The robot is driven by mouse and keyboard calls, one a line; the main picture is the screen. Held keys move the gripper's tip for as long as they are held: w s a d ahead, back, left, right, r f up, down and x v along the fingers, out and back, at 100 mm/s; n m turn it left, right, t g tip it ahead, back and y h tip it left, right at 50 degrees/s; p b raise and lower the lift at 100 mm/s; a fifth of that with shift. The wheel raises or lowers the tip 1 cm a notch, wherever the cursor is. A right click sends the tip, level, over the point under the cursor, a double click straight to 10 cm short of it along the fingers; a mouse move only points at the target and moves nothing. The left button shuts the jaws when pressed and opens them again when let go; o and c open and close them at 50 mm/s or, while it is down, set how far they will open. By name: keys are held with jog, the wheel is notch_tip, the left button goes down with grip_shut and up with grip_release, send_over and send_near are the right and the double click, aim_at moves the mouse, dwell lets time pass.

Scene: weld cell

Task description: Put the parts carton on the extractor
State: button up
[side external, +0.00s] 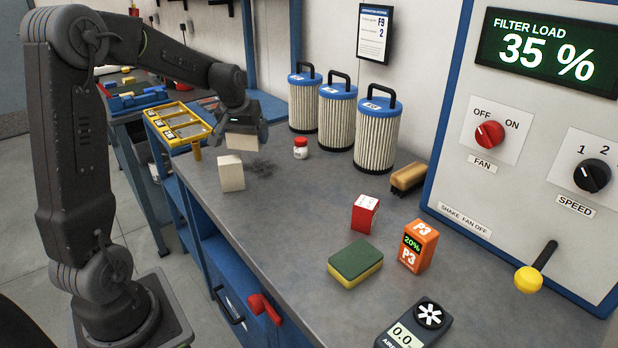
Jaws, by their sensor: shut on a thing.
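My gripper (243,132) is at the far left part of the grey bench, shut on a small beige carton-like box (238,145) that hangs below the fingers. I cannot read any label on it, and its upper part is hidden by the gripper. A second cream block (231,175) stands on the bench just in front of and below the held box; I cannot tell if they touch. A grey panel (548,75) with a blue frame, marked FILTER LOAD 35 %, with FAN and SPEED knobs, stands at the right and appears to be the extractor.
The grey bench (290,225) has free room in its middle. Blue-capped filters (376,135) and a red-capped jar (300,150) stand behind. A red-and-white box (365,213), orange device (418,247), sponge (355,264), brush (407,178) and meter (415,325) occupy the right. A yellow tray (180,125) is far left.

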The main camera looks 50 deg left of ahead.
send_over(295, 179)
jog(key=s, duration=0.1)
jog(key=f, duration=0.4)
jog(key=d+f, duration=0.1)
jog(key=f, duration=0.2)
jog(key=shift+f, duration=1.8)
jog(key=shift+f, duration=0.2)
jog(key=o, duration=0.7)
